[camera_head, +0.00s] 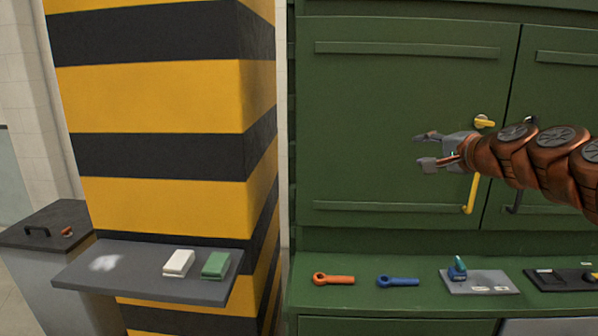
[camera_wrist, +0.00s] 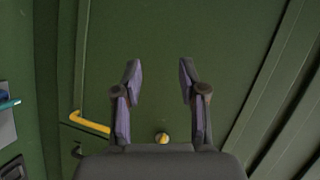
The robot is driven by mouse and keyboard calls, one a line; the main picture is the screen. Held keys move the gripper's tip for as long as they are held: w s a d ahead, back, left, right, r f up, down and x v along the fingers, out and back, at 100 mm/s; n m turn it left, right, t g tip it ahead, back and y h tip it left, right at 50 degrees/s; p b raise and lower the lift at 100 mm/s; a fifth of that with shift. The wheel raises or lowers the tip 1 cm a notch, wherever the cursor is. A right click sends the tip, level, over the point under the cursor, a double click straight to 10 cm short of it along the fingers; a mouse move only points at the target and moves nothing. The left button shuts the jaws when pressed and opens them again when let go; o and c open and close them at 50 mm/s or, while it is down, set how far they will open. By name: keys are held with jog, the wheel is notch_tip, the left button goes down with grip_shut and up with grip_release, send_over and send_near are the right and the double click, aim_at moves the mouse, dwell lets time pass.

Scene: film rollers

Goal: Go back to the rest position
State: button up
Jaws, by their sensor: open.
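My gripper (camera_head: 424,151) is in the upper right of the head view, in front of the green cabinet (camera_head: 390,120). Its fingers point left and are spread apart with nothing between them. My copper-coloured arm reaches in from the right edge. In the wrist view, my gripper (camera_wrist: 158,75) also shows open and empty, with the green cabinet front behind it. A yellow door handle (camera_head: 471,194) is just below and behind my gripper in the head view. It also shows at the lower left of the wrist view (camera_wrist: 90,124).
An orange tool (camera_head: 333,279), a blue tool (camera_head: 397,281) and a grey plate (camera_head: 470,288) with a teal object lie on the green ledge. A grey shelf (camera_head: 135,285) holds a white block (camera_head: 179,263) and a green block (camera_head: 216,265). A yellow-black striped pillar (camera_head: 160,95) stands left.

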jog(key=s+a+f+n+g+y, duration=0.1)
jog(key=s+a+f+n+g, duration=0.1)
jog(key=s+a+f+n, duration=0.3)
jog(key=s+a+f+g+y, duration=0.1)
jog(key=s+a+f+g, duration=0.15)
jog(key=a, duration=0.45)
jog(key=s+a+f+n+g+h+p, duration=0.2)
jog(key=s+a+f+n+g, duration=0.25)
jog(key=s+f, duration=0.6)
jog(key=s+d+f+n+g+h, duration=0.1)
jog(key=s+f, duration=0.4)
jog(key=s, duration=0.8)
jog(key=s+d+f+n+g+h+p, duration=0.1)
jog(key=s+d+f+g+h, duration=0.2)
jog(key=s, duration=1)
notch_tip(320, 180, down, 3)
jog(key=d+g, duration=0.2)
jog(key=g, duration=0.1)
jog(key=shift+s+d+r+h, duration=0.2)
jog(key=shift+s+d+h, duration=0.1)
jog(key=shift+s, duration=0.1)
jog(key=shift+n, duration=0.25)
